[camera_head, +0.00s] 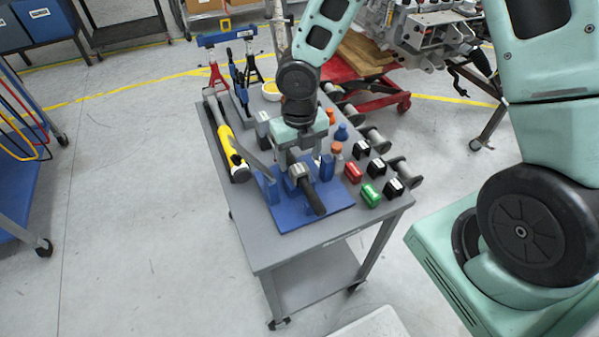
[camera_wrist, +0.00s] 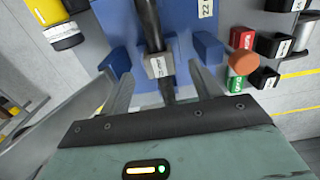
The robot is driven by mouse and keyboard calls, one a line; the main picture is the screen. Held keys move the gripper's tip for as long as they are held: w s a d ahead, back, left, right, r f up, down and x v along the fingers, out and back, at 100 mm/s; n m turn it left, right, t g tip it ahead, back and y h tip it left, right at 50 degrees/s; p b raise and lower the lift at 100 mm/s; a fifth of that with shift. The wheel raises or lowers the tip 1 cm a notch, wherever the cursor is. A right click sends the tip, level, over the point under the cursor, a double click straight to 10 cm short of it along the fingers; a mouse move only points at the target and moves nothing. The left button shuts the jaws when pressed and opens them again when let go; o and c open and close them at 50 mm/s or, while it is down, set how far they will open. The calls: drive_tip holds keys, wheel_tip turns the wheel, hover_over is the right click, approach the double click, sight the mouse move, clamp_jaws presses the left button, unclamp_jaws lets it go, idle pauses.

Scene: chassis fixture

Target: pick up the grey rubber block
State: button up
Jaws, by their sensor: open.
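My gripper (camera_head: 299,152) is over the blue fixture plate (camera_head: 290,214) near the front of the cart. In the wrist view its two fingers (camera_wrist: 160,76) are apart, with a grey labelled block-like head (camera_wrist: 159,66) showing between them. Black bars, like a handle, extend from that head; in the head view the head (camera_head: 298,171) lies below the gripper. I see no contact with the fingers. A separate small grey block (camera_head: 263,131) stands behind and left of the gripper in the head view. I cannot tell for certain which one is the grey rubber block.
Blue uprights (camera_head: 327,167) stand on the plate. A yellow-and-black tool (camera_head: 228,147) lies along the left of the grey cart top (camera_head: 262,248). Red (camera_head: 353,173), green (camera_head: 371,194) and black blocks and several spools crowd the right side. The front strip is clear.

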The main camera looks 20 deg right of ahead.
sight(299, 168)
wheel_tip(299, 168, down, 5)
drive_tip(key=shift+s+r, duration=0.1)
drive_tip(key=shift+r, duration=0.1)
drive_tip(key=shift+c, duration=0.3)
drive_tip(key=c, duration=1.2)
wheel_tip(299, 168, up, 10)
drive_tip(key=shift+r+p, duration=0.1)
drive_tip(key=shift+p, duration=0.65)
